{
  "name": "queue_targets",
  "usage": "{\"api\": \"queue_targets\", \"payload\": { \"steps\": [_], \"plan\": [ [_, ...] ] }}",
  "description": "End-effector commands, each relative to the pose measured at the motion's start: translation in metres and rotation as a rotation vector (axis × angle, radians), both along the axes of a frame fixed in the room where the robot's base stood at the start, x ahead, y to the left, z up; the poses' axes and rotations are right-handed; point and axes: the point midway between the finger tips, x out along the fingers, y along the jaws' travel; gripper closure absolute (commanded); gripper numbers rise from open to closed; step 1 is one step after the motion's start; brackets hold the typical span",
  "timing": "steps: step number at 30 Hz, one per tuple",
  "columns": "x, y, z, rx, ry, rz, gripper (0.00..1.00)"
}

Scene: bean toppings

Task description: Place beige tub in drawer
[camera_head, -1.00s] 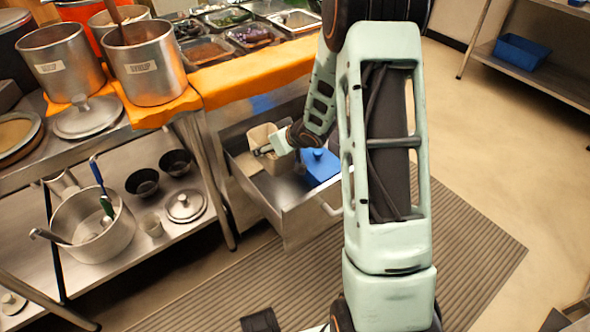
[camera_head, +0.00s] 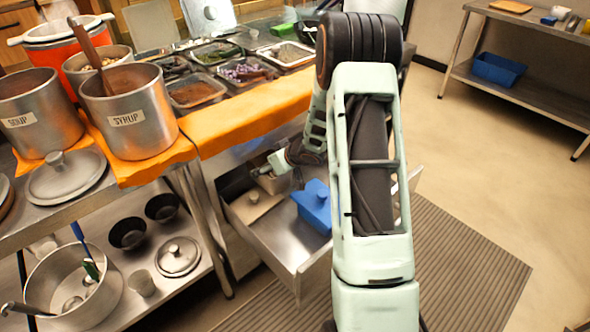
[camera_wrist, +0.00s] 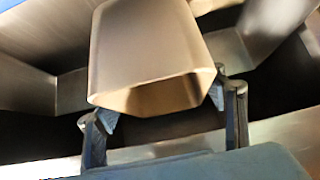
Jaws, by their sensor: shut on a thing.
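The beige tub (camera_head: 270,183) is at the back of the open metal drawer (camera_head: 292,243), low within its walls in the head view. My gripper (camera_head: 277,166) is shut on it. In the wrist view, the tub (camera_wrist: 150,45) sits between the two fingers of my gripper (camera_wrist: 163,107), with metal drawer walls around it. I cannot tell whether the tub touches the drawer floor. A flat beige piece (camera_head: 250,208) shows in front of the held tub.
The counter's orange front edge (camera_head: 245,122) hangs above the drawer, with topping pans behind it. A syrup pot (camera_head: 128,110) and a soup pot (camera_head: 38,112) stand at left. A lower shelf (camera_head: 150,290) holds bowls and a large pot.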

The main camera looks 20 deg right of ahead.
Motion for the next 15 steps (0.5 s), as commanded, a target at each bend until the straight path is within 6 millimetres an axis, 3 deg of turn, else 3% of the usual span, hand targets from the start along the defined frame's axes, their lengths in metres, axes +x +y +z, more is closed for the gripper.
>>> {"api": "queue_targets", "payload": {
  "steps": [3,15],
  "plan": [
    [0.010,-0.028,0.001,-0.002,-0.002,-0.003,0.67],
    [0.039,-0.108,0.000,-0.002,-0.001,-0.001,0.67]
  ]
}}
